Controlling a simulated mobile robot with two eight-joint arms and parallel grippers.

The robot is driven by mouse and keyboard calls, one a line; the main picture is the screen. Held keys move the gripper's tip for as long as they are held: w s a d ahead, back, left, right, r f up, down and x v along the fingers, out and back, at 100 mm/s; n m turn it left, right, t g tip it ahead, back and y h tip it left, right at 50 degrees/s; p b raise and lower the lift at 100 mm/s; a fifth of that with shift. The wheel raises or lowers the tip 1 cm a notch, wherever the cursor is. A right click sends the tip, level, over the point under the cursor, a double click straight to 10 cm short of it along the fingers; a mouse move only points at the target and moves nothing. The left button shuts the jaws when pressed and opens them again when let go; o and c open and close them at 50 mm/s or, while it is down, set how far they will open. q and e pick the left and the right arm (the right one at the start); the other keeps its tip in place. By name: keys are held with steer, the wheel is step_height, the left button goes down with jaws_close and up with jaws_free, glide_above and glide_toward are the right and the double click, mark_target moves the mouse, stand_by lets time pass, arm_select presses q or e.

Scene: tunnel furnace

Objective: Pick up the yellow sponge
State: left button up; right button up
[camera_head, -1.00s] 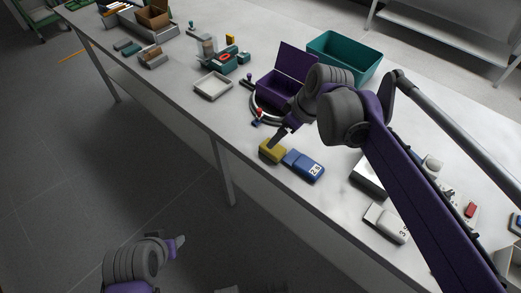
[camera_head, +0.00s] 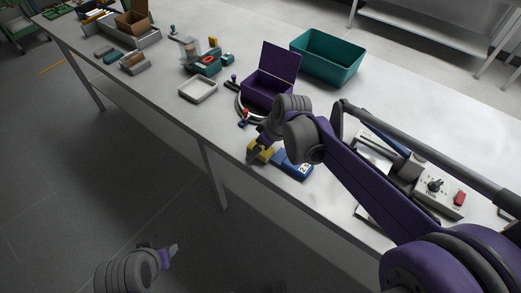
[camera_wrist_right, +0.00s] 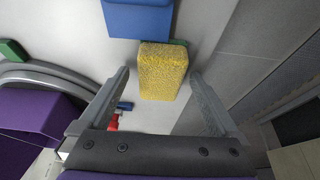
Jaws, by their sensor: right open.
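The yellow sponge (camera_wrist_right: 162,72) lies on the table in the right wrist view, with a green edge showing behind it. In the head view the sponge (camera_head: 266,154) sits near the table's front edge, partly covered by my right gripper (camera_head: 256,152). In the right wrist view my right gripper (camera_wrist_right: 160,100) is open, with one finger on each side of the sponge and a visible gap to each. My left gripper (camera_head: 172,250) hangs low over the floor, apart from the table; its fingers are too small to read.
A blue device (camera_head: 294,166) lies right beside the sponge; it also shows in the right wrist view (camera_wrist_right: 138,18). A purple open box (camera_head: 266,90) and a curved grey track (camera_head: 240,104) stand behind. A teal bin (camera_head: 327,60) and a shallow tray (camera_head: 198,90) are farther off.

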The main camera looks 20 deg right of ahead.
steer(key=c, duration=1.4)
step_height(320, 180, up, 10)
steer(key=shift+r+p, duration=0.1)
steer(key=shift+p, duration=0.45)
steer(key=o, duration=0.8)
steer(key=shift+c, duration=0.2)
steer(key=c, duration=0.6)
steer(key=shift+c, duration=0.2)
